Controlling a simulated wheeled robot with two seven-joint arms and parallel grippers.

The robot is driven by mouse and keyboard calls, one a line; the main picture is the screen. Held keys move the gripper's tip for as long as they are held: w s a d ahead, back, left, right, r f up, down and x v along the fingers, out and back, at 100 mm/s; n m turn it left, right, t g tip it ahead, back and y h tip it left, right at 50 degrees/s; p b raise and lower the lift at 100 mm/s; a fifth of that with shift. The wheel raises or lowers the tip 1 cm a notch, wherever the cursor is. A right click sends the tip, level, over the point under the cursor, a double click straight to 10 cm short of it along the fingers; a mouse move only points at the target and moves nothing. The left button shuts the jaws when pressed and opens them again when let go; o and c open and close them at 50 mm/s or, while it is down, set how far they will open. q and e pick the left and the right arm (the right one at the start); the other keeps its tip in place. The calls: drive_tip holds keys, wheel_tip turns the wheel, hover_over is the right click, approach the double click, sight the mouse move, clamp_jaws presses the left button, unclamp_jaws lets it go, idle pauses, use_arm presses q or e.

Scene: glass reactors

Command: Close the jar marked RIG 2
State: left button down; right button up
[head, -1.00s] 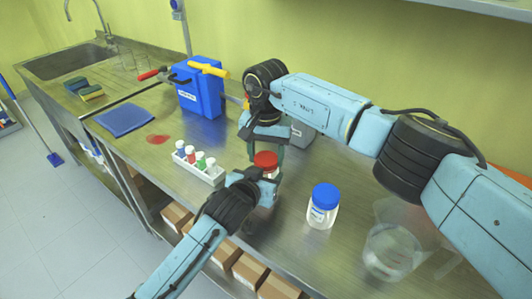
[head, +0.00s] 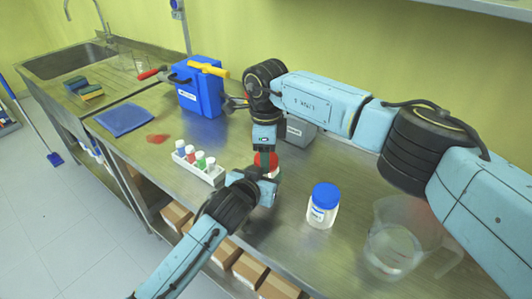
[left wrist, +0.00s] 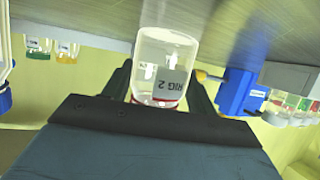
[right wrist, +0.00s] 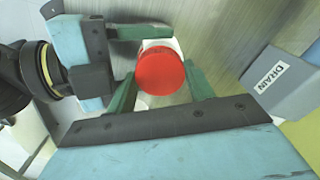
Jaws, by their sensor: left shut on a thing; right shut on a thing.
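The clear jar marked RIG 2 (left wrist: 165,65) stands in my left gripper, which is shut on its sides; it appears upside down in the left wrist view. Its red lid (right wrist: 160,70) sits at the jar's mouth. My right gripper (right wrist: 158,78) is shut on the lid from above, one green finger on each side. In the head view my left gripper (head: 258,182) is at the front of the jar, and my right gripper (head: 265,155) covers the middle of the lid. I cannot tell how tightly the lid is seated.
A jar with a blue lid (head: 323,205) stands to the right, with a clear beaker (head: 393,250) beyond it. A white rack of small bottles (head: 200,168) is to the left. A grey box marked DRAIN (right wrist: 280,82) and a blue container (head: 198,90) stand behind.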

drive_tip(key=m, duration=1.1)
drive_tip(key=shift+m, duration=0.3)
drive_tip(key=m, duration=0.5)
drive_tip(key=shift+m, duration=0.3)
drive_tip(key=m, duration=0.4)
drive_tip(key=o, duration=1.2)
drive_tip(key=shift+c, duration=0.2)
wheel_tip(320, 180, up, 12)
